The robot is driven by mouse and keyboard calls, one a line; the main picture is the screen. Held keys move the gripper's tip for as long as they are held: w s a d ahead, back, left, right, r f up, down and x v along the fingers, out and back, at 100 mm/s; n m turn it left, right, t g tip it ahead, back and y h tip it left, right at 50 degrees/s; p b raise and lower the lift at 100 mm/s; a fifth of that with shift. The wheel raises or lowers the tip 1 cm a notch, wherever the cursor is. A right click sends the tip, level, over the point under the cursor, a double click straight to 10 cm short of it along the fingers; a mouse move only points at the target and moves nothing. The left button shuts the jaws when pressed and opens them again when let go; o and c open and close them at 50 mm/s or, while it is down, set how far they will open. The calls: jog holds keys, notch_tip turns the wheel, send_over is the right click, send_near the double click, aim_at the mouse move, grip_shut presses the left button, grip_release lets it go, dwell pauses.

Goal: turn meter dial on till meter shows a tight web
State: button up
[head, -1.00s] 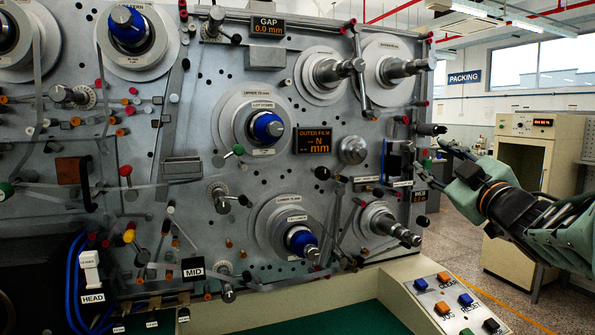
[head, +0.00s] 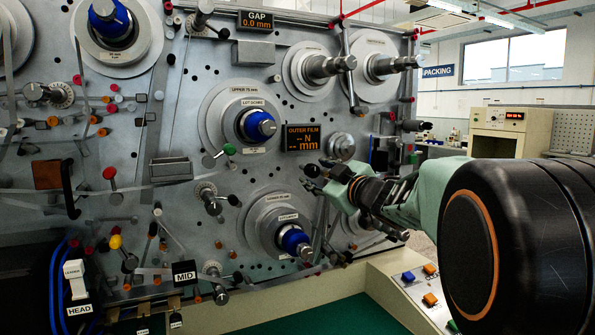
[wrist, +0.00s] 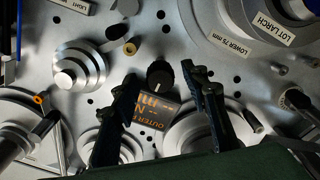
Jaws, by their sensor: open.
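The orange-lettered outer film meter (head: 302,138) is on the grey panel and reads dashes for N and for mm. It also shows, tilted, in the wrist view (wrist: 155,108), partly behind my left finger. A black dial (wrist: 160,72) with a pale pointer mark sits beside the meter. In the head view the dial (head: 312,170) is a small dark round shape at my gripper's tip. My gripper (wrist: 162,78) is open, with one finger on each side of the dial in the picture. I cannot tell whether the fingers touch it. In the head view my gripper (head: 322,178) is below the meter.
A silver stepped spindle (wrist: 78,72) stands out from the panel near the dial. A blue-capped spindle (head: 258,126) is left of the meter and another (head: 294,240) is below. A button console (head: 410,290) is at the lower right. Several small posts and levers stick out nearby.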

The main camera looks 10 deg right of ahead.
jog(key=shift+x, duration=1.3)
jog(key=shift+c, duration=0.2)
grip_shut()
jog(key=shift+r+m+p, duration=0.1)
jog(key=shift+m+p, duration=0.2)
jog(key=shift+p, duration=0.2)
jog(key=m+p, duration=0.2)
jog(key=p, duration=0.1)
jog(key=shift+r, duration=0.15)
jog(key=m+p, duration=0.3)
jog(key=m, duration=0.1)
jog(key=shift+f+m+p, duration=0.2)
jog(key=shift+m+p, duration=0.4)
